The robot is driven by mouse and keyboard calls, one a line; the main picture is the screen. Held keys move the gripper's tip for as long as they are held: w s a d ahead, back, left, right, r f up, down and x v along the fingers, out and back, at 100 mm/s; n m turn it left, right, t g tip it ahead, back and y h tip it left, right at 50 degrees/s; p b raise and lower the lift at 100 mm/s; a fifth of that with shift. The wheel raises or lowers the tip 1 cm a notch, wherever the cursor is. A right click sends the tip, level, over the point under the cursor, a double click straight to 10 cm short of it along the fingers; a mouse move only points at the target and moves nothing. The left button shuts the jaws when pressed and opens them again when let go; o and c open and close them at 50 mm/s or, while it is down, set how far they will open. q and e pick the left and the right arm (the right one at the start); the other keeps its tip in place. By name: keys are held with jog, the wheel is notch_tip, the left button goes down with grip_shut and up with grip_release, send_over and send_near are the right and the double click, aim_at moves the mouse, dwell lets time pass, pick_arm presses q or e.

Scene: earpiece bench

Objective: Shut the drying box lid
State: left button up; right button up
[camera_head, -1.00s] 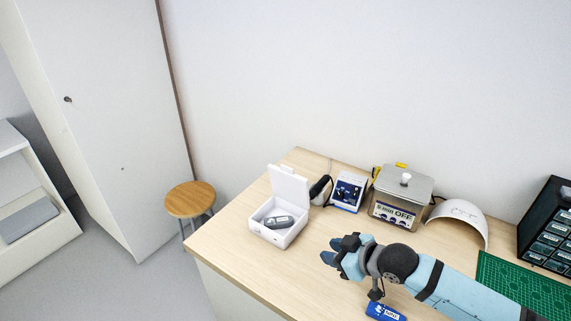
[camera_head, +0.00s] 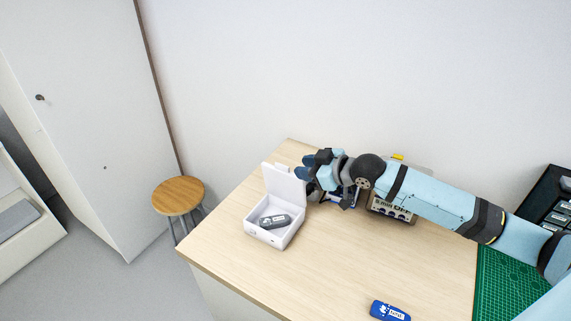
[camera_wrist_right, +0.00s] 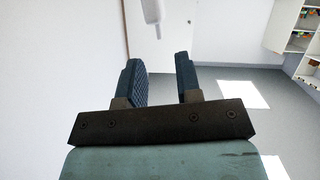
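The white drying box (camera_head: 272,233) stands on the bench near its left edge. Its lid (camera_head: 284,188) is open and stands upright at the back of the box. A grey device (camera_head: 274,222) with a label lies inside. My right gripper (camera_head: 305,167) is at the upper right of the lid, its fingertips close to the lid's top edge; I cannot tell whether they touch. In the right wrist view the two fingers (camera_wrist_right: 160,78) are apart with nothing between them, and a white piece, perhaps the lid's edge (camera_wrist_right: 152,10), shows beyond them. My left gripper is not in view.
An ultrasonic cleaner (camera_head: 391,207) and a blue-and-white unit (camera_head: 343,196) sit behind my right arm, partly hidden. A blue labelled case (camera_head: 389,311) lies at the front. A green mat (camera_head: 508,284) is at right. The bench middle is clear; a stool (camera_head: 178,196) stands left.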

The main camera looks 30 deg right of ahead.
aim_at(287, 167)
jog(key=p+x, duration=0.1)
jog(key=x, duration=0.6)
jog(key=shift+s, duration=0.1)
grip_shut()
